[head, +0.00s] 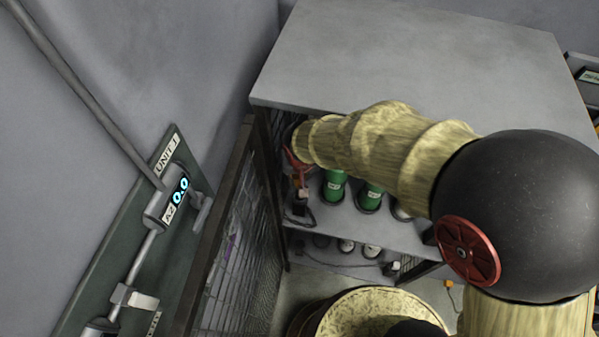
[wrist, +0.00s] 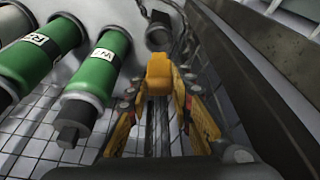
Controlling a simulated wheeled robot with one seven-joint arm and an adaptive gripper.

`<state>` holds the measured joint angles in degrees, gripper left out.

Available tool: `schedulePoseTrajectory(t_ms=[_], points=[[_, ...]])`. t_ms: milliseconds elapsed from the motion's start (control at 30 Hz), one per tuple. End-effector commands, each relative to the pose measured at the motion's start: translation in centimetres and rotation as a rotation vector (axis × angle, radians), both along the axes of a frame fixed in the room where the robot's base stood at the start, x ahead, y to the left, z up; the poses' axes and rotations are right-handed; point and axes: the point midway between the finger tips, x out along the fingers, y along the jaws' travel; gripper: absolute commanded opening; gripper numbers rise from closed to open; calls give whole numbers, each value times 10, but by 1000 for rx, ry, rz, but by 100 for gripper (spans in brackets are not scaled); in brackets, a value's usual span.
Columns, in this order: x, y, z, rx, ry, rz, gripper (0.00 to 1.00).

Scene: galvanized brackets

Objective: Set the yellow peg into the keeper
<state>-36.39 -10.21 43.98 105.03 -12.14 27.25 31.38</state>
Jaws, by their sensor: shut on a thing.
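The yellow peg (wrist: 159,72) shows in the wrist view as a yellow-orange block. My gripper (wrist: 160,92) has its yellow fingers on both sides of it and is shut on it, with the peg's end standing out past the fingertips. In the head view my gripper (head: 299,182) is at the left end of the shelf opening, small and partly covered by my arm. I cannot make out the peg clearly there. A dark grey ring-shaped part (wrist: 158,34) lies beyond the peg in the wrist view, apart from it. I cannot tell whether it is the keeper.
A dark beam (wrist: 262,85) runs close on the right. In the head view a grey cabinet top (head: 400,60) overhangs the shelf, and a mesh door (head: 240,245) stands left.

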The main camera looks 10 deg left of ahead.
Motion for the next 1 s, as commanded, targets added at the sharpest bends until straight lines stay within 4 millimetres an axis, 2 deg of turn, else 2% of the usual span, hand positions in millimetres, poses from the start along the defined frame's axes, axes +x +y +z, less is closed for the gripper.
schedulePoseTrajectory(t_ms=[267, 800, 1000], points=[[1, 0, -7, 0, -2, 4, 0], [1, 0, -45, 0, -1, 4, 0], [1, 1, -42, 0, -2, 4, 0]])
